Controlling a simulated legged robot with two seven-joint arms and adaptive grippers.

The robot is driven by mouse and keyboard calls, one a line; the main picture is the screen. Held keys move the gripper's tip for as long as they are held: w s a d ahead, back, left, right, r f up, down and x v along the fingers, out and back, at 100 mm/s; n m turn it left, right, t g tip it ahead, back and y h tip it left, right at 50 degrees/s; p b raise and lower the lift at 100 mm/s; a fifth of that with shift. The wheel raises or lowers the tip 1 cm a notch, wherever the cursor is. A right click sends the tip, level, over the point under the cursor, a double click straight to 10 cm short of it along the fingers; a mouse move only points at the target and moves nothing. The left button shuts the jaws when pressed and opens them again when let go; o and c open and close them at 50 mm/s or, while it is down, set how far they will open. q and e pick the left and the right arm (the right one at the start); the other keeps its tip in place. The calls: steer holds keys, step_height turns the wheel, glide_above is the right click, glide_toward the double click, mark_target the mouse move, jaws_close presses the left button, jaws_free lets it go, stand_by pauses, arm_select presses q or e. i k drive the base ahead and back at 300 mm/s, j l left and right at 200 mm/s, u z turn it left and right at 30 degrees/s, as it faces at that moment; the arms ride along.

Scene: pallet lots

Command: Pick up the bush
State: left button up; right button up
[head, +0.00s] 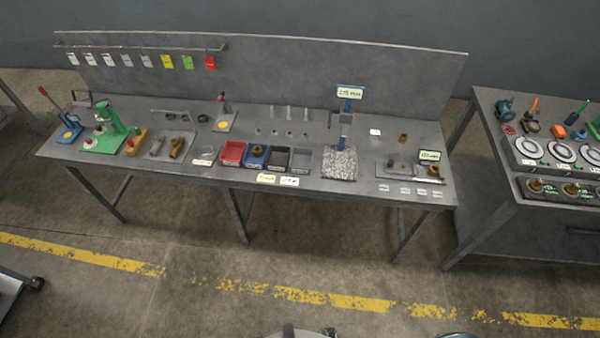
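A small brass-brown cylinder (403,138), which looks like a bush, stands on the right part of the grey workbench (220,184). Another brass-coloured round piece (434,171) sits on a low plate fixture (395,168) near the bench's right end. A brass-coloured fitting (177,147) lies on the left part of the bench. I cannot tell for certain which piece is the bush. Neither of my grippers is identifiable in the head view; only small rounded grey parts show at the bottom edge.
Red bin (233,153), blue bin (254,157) and dark bins line the bench's front middle. A post stand (345,130) is right of them. Green press (110,130) is at left. A second table (500,205) stands at right. Floor in front is clear, with yellow line (360,303).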

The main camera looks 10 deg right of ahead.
mark_target(434, 170)
steer(key=z, duration=1.45)
steer(key=i+l, duration=0.2)
steer(key=i+l+u, duration=0.15)
steer(key=l, duration=0.25)
steer(key=i+l, duration=0.15)
steer(key=l, duration=0.2)
steer(key=u, duration=0.05)
